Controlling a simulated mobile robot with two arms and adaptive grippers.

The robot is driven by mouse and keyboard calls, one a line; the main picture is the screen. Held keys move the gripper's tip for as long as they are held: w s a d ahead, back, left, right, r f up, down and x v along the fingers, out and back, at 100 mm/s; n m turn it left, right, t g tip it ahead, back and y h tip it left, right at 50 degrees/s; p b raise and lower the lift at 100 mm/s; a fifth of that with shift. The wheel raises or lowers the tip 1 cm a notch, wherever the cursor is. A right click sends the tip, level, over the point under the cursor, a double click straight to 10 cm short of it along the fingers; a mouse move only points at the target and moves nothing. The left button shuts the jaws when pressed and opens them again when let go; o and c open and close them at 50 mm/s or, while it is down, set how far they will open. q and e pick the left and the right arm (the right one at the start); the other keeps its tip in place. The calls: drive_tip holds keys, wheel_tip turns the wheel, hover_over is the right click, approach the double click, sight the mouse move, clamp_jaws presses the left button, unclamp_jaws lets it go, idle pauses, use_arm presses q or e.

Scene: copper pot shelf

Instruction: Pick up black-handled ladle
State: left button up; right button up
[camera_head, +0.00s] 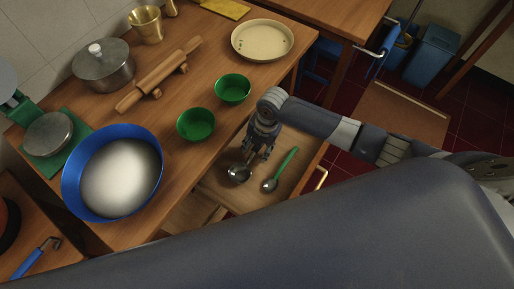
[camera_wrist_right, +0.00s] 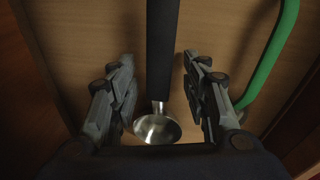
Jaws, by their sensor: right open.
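The black-handled ladle lies in the open wooden drawer (camera_head: 222,193). Its metal bowl (camera_head: 239,173) shows in the head view, and my right gripper hides most of the handle. In the right wrist view the ladle's black handle (camera_wrist_right: 163,50) runs between the fingers, with the shiny bowl (camera_wrist_right: 157,130) near the gripper's base. My right gripper (camera_head: 258,153) is open over the drawer, one finger on each side of the handle. The wrist view shows a gap on both sides of the handle between the fingers (camera_wrist_right: 160,75). My left gripper is not in view.
A green-handled spoon or ladle (camera_head: 281,170) lies in the drawer just right of the gripper; its green handle (camera_wrist_right: 270,58) also shows in the wrist view. The drawer walls are close. On the counter stand two green bowls (camera_head: 196,124) (camera_head: 233,88) and a blue bowl (camera_head: 70,188).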

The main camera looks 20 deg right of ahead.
drive_tip(key=shift+c, duration=0.6)
clamp_jaws()
drive_tip(key=shift+r, duration=0.1)
